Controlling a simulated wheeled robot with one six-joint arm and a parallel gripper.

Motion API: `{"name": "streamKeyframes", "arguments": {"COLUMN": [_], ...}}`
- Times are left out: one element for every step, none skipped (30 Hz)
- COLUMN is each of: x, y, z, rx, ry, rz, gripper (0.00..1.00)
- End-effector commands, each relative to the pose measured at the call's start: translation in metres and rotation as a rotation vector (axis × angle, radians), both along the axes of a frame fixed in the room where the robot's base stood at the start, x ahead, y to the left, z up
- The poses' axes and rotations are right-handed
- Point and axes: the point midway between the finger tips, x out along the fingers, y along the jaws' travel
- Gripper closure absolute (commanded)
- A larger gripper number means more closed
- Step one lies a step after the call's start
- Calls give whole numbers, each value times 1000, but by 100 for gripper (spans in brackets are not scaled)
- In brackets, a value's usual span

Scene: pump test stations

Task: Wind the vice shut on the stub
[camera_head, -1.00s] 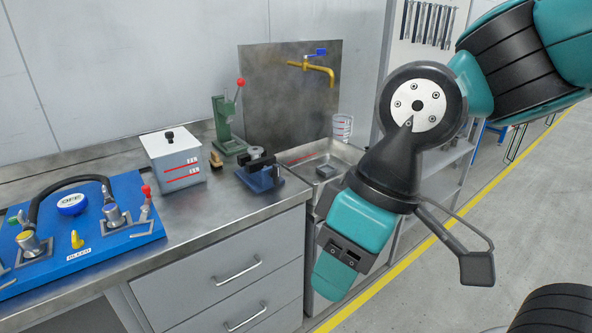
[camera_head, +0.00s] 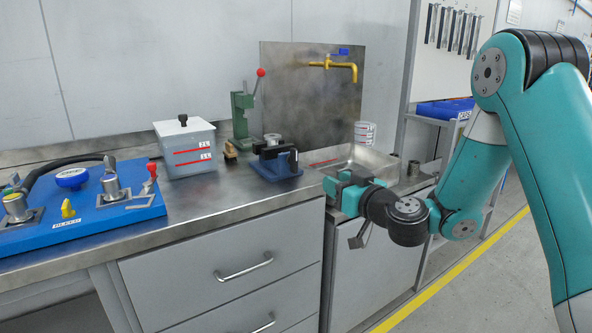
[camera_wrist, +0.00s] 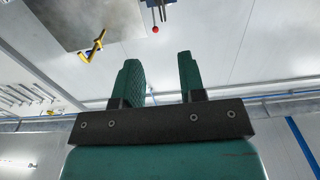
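The small blue vice (camera_head: 277,167) stands at the right end of the steel bench, with dark jaws on top. A short grey round piece, seemingly the stub (camera_head: 272,139), shows at the jaws. I cannot tell how tightly the jaws meet it. My gripper (camera_head: 338,190) is to the right of the vice and nearer the camera, in front of the sink and apart from the vice. In the wrist view my gripper (camera_wrist: 158,62) has its two green fingers apart with nothing between them. The vice's winding handle is not clear in these views.
A green lever press (camera_head: 242,115) with a red knob stands behind the vice. A lidded grey container (camera_head: 187,150) and a small brush (camera_head: 231,151) are to its left. A sink (camera_head: 376,162) with a yellow tap (camera_head: 341,66) lies right. A blue valve panel (camera_head: 90,215) is far left.

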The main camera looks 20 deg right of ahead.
Motion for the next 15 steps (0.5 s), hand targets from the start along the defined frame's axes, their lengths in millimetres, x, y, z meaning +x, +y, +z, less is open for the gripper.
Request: {"name": "streamKeyframes", "arguments": {"x": [5,8,13,18,23,30,36,42,50,56,62,71,77,83,92], "y": [1,3,5,7,9,12,14,16,19,20,23,26,28,30,33], "z": [4,5,7,8,8,9,10,10,10,10,10,10,11,10,9], "rx": [-1,-2,-2,-2,-2,-3,-3,-3,-2,-2,-3,-3,-3,-3,-3], "ry": [-3,-1,-2,-2,-2,-2,-2,-2,-3,-3,-2,-2,-3,-3,-3], "rz": [0,1,2,2,3,4,5,5,5,4,6,6,6,6,7], "gripper": [63,63,63,63,63,63,63,63,63,63,63,63,63,63,63]}}
